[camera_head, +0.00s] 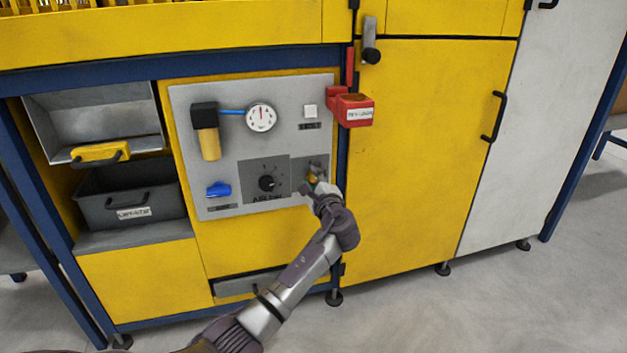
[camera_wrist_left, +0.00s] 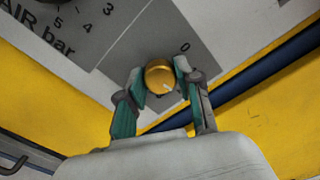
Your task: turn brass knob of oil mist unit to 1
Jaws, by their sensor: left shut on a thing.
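The brass knob (camera_wrist_left: 160,77) sits on a small grey plate in the left wrist view, with a white mark on its face pointing toward the lower right. A "0" is printed on the plate above and to the right of it; the other marks are not readable. My left gripper (camera_wrist_left: 161,84) is shut on the knob, one finger on each side. In the head view the left gripper (camera_head: 317,184) reaches the lower right corner of the grey panel (camera_head: 230,140) and partly covers the knob (camera_head: 313,178). My right gripper is not in view.
Left of the knob is a black air dial (camera_head: 267,183) marked in bar. A blue valve handle (camera_head: 218,189), a pressure gauge (camera_head: 261,117) and a yellow-black filter (camera_head: 207,130) are on the panel. A red holder (camera_head: 352,108) juts out above the knob at the right.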

